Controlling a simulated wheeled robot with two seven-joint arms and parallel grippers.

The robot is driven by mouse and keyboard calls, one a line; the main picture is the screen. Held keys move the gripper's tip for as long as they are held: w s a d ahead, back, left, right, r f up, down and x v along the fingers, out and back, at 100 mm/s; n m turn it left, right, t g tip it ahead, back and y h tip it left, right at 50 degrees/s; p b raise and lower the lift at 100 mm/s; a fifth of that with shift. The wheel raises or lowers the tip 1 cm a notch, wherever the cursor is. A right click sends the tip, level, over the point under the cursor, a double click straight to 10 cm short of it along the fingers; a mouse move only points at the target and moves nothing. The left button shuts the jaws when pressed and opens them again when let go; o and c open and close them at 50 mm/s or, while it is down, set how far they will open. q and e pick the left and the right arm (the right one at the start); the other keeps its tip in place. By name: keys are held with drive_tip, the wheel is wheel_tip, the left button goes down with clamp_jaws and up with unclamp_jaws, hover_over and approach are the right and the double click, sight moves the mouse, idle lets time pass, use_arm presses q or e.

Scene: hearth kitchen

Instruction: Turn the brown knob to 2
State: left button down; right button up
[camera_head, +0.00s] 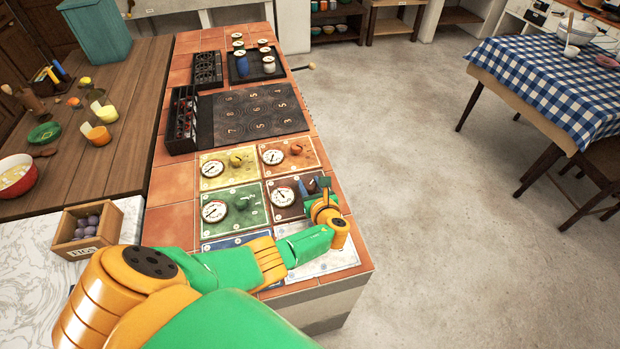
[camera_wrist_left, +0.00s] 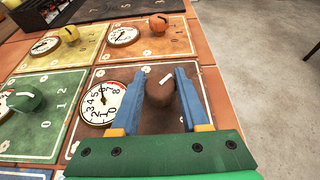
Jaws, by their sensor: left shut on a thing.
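The brown knob (camera_wrist_left: 158,92) sits on the brown panel (camera_wrist_left: 80,148), with a white pointer mark on its top slanting toward the upper right in the left wrist view. My left gripper (camera_wrist_left: 160,88) has its blue fingers on either side of the knob and is shut on it. A white round dial (camera_wrist_left: 100,103) is beside the knob; its needle points roughly upward, and the exact reading is hard to tell. In the head view my left gripper (camera_head: 314,186) covers most of the knob, and the brown panel's dial (camera_head: 283,197) shows left of it. My right gripper is not in view.
A green knob (camera_head: 241,203), a yellow knob (camera_head: 235,161) and an orange knob (camera_head: 296,150) sit on neighbouring panels with dials. A dark numbered board (camera_head: 255,112) lies beyond them. Open floor lies right of the counter.

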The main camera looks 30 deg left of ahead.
sight(310, 185)
use_arm(q)
drive_tip(key=shift+c, duration=2)
unclamp_jaws()
drive_tip(key=shift+f, duration=0.15)
drive_tip(key=p+v, duration=0.3)
drive_tip(key=v, duration=0.3)
drive_tip(key=shift+s+d+r, duration=0.3)
drive_tip(key=shift+s+d, duration=0.1)
drive_tip(key=shift+w, duration=0.1)
drive_tip(key=shift+f, duration=0.1)
